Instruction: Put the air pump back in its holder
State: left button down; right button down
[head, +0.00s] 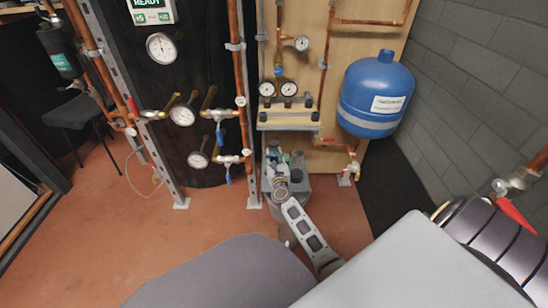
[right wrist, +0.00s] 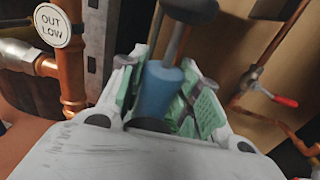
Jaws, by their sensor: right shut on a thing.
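My right gripper (head: 282,163) reaches down in the middle of the head view, in front of the board. In the right wrist view its green-padded fingers (right wrist: 166,88) are shut on the blue body of the air pump (right wrist: 157,92). My left gripper is out of view.
A blue tank (head: 376,94) hangs at the right of the wooden board (head: 350,40). Copper pipes (head: 238,70), gauges and valves stand close behind and left of the gripper. A red-handled valve (right wrist: 276,95) is at the right in the wrist view. The brown floor (head: 120,225) at left is clear.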

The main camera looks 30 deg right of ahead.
jog(key=shift+r, duration=0.1)
jog(key=c, duration=0.9)
grip_release()
jog(key=shift+c, duration=0.2)
jog(key=shift+f, duration=0.2)
jog(key=shift+s+a+r, duration=0.1)
jog(key=shift+s+a, duration=0.1)
jog(key=shift+s, duration=0.2)
jog(key=v, duration=0.7)
jog(key=shift+s, duration=0.2)
dwell(0.8)
jog(key=shift+s, duration=0.1)
jog(key=shift+a, duration=0.1)
dwell(0.6)
